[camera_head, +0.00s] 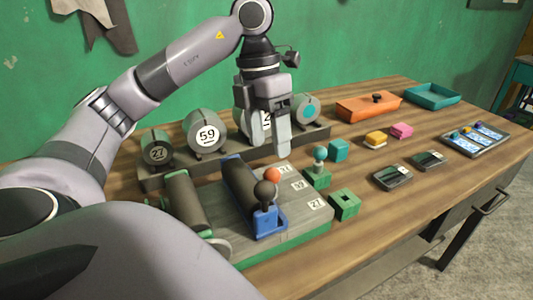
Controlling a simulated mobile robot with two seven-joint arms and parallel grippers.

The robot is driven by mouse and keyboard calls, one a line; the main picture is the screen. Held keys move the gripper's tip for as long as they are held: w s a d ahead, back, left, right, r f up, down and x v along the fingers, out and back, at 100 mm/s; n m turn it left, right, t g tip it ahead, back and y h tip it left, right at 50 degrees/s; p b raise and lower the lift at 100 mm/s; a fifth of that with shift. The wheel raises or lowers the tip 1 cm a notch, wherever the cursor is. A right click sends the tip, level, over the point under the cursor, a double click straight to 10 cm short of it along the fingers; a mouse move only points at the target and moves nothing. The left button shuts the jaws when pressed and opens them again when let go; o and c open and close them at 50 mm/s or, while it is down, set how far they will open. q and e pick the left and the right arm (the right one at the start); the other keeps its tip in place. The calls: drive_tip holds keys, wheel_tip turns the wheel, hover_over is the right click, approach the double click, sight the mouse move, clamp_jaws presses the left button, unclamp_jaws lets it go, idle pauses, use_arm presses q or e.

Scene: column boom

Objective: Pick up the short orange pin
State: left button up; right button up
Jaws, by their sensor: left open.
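A round orange knob (272,175), which looks like the top of the short orange pin, shows at the back of the grey board (290,220), behind a dark-knobbed pin (264,190) in a blue block (268,222). Its lower part is hidden. My left gripper (270,143) points down with two fingers apart and nothing between them. It appears above and behind the orange knob in the picture; the exact gap cannot be told. My right gripper is not in view.
A green block with a teal-knobbed pin (320,155) stands right of the orange knob. Dark rollers (240,185) lie on the board, and numbered cylinders (207,132) stand behind. An orange box (368,106), teal tray (433,94) and card tray (475,140) are farther right.

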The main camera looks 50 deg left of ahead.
sight(271, 168)
use_arm(q)
drive_tip(key=shift+s+a, duration=0.15)
drive_tip(key=shift+a, duration=0.05)
drive_tip(key=f, duration=0.3)
drive_tip(key=d+f, duration=0.1)
drive_tip(key=f, duration=0.3)
drive_tip(key=shift+d, duration=0.2)
drive_tip(key=c, duration=1.1)
